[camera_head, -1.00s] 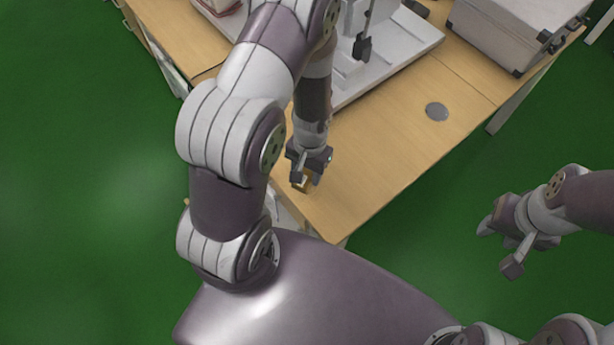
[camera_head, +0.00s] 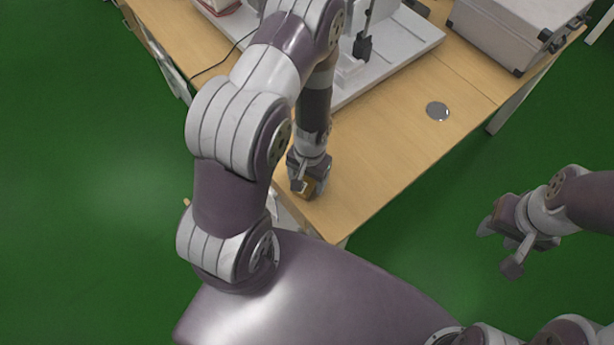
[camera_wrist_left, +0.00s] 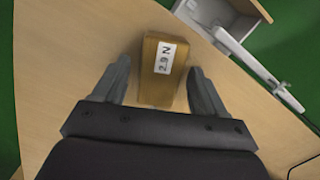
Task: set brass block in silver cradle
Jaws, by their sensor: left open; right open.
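The brass block (camera_wrist_left: 162,58) stands on the wooden table near its edge and bears a white label. It also shows in the head view (camera_head: 308,187), mostly covered by my left gripper (camera_head: 303,184). In the left wrist view my left gripper (camera_wrist_left: 162,88) is open, with one finger on each side of the block's near end and a gap on both sides. A round silver piece (camera_head: 437,111), possibly the silver cradle, lies flat on the table to the right; its shape is too small to make out. My right gripper (camera_head: 499,248) is open and empty over the green floor.
A white machine (camera_head: 400,48) on a pale base stands behind my left arm. A silver case (camera_head: 515,30) sits at the back right. The table (camera_head: 385,150) is clear between the block and the round silver piece.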

